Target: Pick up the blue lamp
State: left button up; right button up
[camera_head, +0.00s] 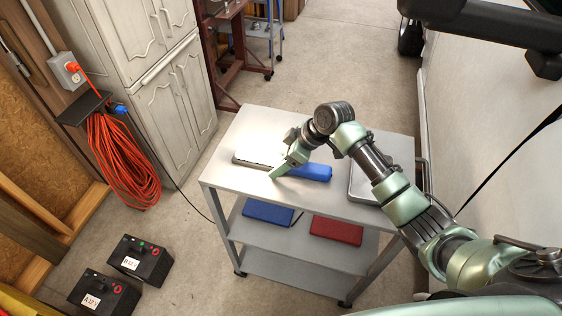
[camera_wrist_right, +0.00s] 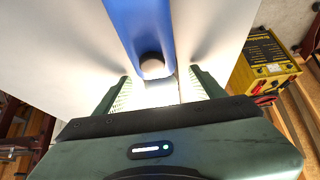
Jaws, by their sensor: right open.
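The blue lamp (camera_head: 317,172) is a long blue bar lying on the white top of the cart (camera_head: 235,180). My right gripper (camera_head: 283,168) is low over the cart top at the lamp's left end and partly covers it. In the right wrist view the lamp (camera_wrist_right: 142,28) runs in from the top, and its near end with a round grey knob reaches between the fingers. The right gripper (camera_wrist_right: 162,88) is open there, with a finger apart on each side of the lamp. My left gripper is not in view.
A grey tray (camera_head: 359,186) is at the cart's right, partly behind my arm. A long grey object (camera_head: 250,162) lies left of the gripper. Blue (camera_head: 268,212) and red (camera_head: 337,230) cases sit on the shelf below. A yellow device (camera_wrist_right: 265,58) shows in the wrist view.

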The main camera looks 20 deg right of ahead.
grip_shut()
jog(key=shift+r, duration=0.1)
jog(key=shift+r, duration=0.1)
jog(key=shift+w+r, duration=0.1)
jog(key=shift+r, duration=0.45)
notch_tip(320, 180, up, 18)
jog(key=r+b, duration=0.1)
jog(key=b, duration=0.3)
notch_tip(320, 180, up, 7)
jog(key=p, duration=0.9)
send_over(281, 159)
jog(key=shift+f, duration=0.15)
dwell(0.3)
